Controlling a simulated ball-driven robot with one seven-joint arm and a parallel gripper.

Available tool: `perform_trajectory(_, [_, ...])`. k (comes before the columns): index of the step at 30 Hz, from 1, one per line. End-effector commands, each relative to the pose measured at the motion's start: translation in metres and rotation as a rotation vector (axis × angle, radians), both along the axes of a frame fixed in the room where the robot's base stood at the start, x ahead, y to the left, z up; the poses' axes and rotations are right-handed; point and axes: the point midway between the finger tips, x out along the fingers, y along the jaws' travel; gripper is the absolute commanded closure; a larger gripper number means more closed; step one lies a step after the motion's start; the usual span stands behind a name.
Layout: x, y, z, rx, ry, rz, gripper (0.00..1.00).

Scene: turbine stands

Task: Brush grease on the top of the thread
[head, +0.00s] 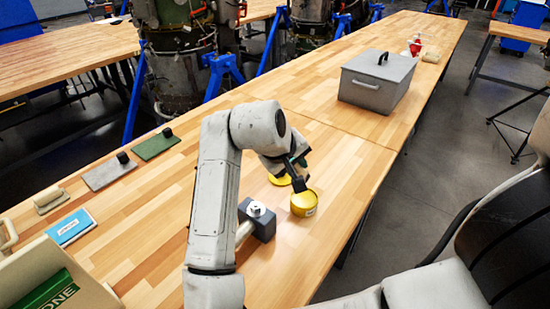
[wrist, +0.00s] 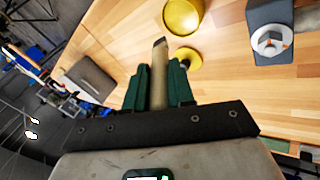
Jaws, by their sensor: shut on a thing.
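My gripper (head: 294,166) has green fingers, which in the wrist view (wrist: 157,88) are shut on a brush (wrist: 159,72). The brush shows a pale brown body with a dark tip in that view. In the head view the dark end of the brush (head: 299,184) is at the yellow grease tin (head: 304,205); I cannot tell if it touches the grease. The open tin also shows in the wrist view (wrist: 183,16). A threaded bolt with a nut (head: 256,209) sits at a dark grey block (head: 265,229), left of the tin. Its pale shaft is partly hidden by my arm.
A grey lidded box (head: 376,82) stands farther back. Grey (head: 110,172) and green (head: 156,145) pads and a blue packet (head: 71,227) lie along the left edge. The bench between the tin and the box is clear.

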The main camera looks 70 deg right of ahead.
Motion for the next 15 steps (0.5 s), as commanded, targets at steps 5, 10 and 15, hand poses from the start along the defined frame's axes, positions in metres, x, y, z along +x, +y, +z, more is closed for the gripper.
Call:
perform_trajectory(5, [0.0,0.0,-0.006,-0.002,0.0,-0.001,1.0])
perform_trajectory(10, [0.0,0.0,-0.02,-0.001,0.0,-0.001,1.0])
perform_trajectory(15, [0.0,0.0,-0.038,-0.002,-0.001,-0.001,1.0])
